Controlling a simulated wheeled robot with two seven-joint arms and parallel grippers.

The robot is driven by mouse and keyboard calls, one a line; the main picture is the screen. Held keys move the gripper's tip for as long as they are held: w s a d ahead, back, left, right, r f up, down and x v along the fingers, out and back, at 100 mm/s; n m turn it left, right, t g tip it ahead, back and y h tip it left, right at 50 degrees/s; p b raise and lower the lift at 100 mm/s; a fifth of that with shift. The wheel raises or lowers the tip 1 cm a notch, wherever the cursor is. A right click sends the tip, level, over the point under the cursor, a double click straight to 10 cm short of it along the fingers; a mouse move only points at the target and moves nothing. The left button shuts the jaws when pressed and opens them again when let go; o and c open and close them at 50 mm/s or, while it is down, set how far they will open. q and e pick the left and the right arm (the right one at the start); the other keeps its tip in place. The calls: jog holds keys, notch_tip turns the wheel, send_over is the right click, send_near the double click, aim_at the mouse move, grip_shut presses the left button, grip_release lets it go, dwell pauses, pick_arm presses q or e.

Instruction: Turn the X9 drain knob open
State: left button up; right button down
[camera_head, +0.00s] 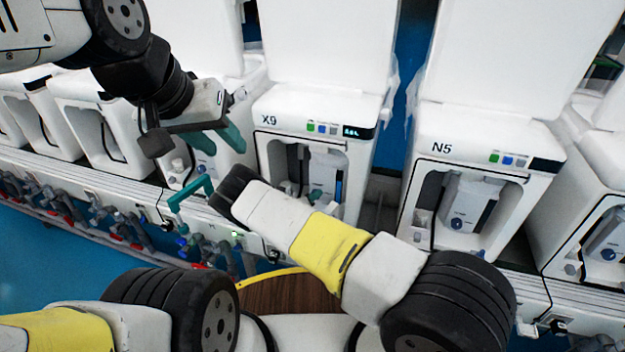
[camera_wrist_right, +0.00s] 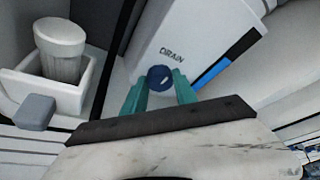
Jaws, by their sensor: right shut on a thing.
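The X9 unit (camera_head: 268,119) is a white machine with an open front bay in the middle of the head view. In the right wrist view, its blue round drain knob (camera_wrist_right: 160,78) sits on a white panel (camera_wrist_right: 190,45) below the word DRAIN. My right gripper (camera_wrist_right: 158,92) has its teal fingers on either side of the knob and is shut on it. In the head view, my right forearm covers the lower part of the X9 bay, and the grip is not clearly visible. My left gripper (camera_head: 222,138) hangs empty left of X9, its teal fingers apart.
The N5 unit (camera_head: 447,149) stands right of X9 across a narrow gap. More white units line the row on the left. In the right wrist view, a white cylinder (camera_wrist_right: 62,50) stands in a holder left of the panel. Pipes with red fittings run along the lower left.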

jog(key=shift+d+r+m+y, duration=0.15)
jog(key=shift+m+y, duration=1.25)
jog(key=shift+m, duration=0.8)
jog(key=c, duration=1)
grip_release()
jog(key=shift+o, duration=0.2)
